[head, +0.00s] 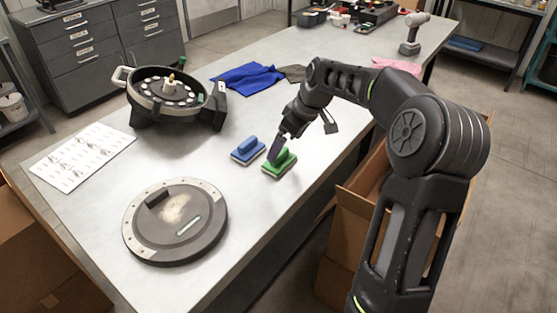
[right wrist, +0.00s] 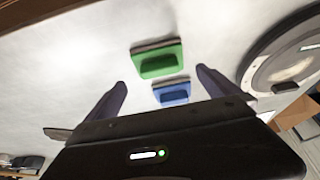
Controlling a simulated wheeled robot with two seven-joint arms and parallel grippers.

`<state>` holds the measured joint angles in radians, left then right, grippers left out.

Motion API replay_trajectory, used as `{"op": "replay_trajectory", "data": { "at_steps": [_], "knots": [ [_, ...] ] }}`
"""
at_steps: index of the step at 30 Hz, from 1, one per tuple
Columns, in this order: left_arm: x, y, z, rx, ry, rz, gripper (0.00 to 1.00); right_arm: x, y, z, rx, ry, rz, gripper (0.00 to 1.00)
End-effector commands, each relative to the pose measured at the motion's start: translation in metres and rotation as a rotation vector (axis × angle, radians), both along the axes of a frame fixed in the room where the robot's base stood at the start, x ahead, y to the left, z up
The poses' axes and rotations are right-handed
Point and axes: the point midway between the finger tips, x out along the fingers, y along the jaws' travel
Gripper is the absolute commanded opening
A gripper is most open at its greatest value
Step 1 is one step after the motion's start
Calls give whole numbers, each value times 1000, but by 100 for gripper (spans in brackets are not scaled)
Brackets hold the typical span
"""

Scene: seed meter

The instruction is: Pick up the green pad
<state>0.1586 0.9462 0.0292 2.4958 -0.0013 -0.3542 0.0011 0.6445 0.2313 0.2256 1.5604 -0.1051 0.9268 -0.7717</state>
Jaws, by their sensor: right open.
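The green pad (head: 279,164) lies on the bench beside the blue pad (head: 248,150), which is just to its left. Both have a raised grip on a flat base. My right gripper (head: 276,150) is at the green pad in the head view and covers part of it. In the right wrist view, the right gripper (right wrist: 160,85) is open with its fingers spread and nothing between them held. The green pad (right wrist: 158,60) shows beyond the fingertips, and the blue pad (right wrist: 172,93) shows nearer. I cannot tell whether a finger touches either pad. My left gripper is out of view.
A round grey lid (head: 176,222) lies at the front of the bench. The open seed meter (head: 165,95) and a printed sheet (head: 84,157) are at the left. A blue cloth (head: 247,78) lies behind. A cardboard box (head: 352,222) stands beside the bench's right edge.

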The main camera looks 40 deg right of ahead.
Motion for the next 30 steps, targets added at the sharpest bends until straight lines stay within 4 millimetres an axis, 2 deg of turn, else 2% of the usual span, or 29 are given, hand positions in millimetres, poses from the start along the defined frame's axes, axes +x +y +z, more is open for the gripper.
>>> {"op": "replay_trajectory", "data": {
  "at_steps": [4,16,24,30],
  "knots": [
    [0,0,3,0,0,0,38,5,2,-14,1,2,1,100],
    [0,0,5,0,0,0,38,8,3,-20,1,1,0,100],
    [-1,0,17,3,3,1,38,20,7,-54,2,3,1,100],
    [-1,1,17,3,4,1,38,25,8,-64,0,0,0,100]
  ]
}}
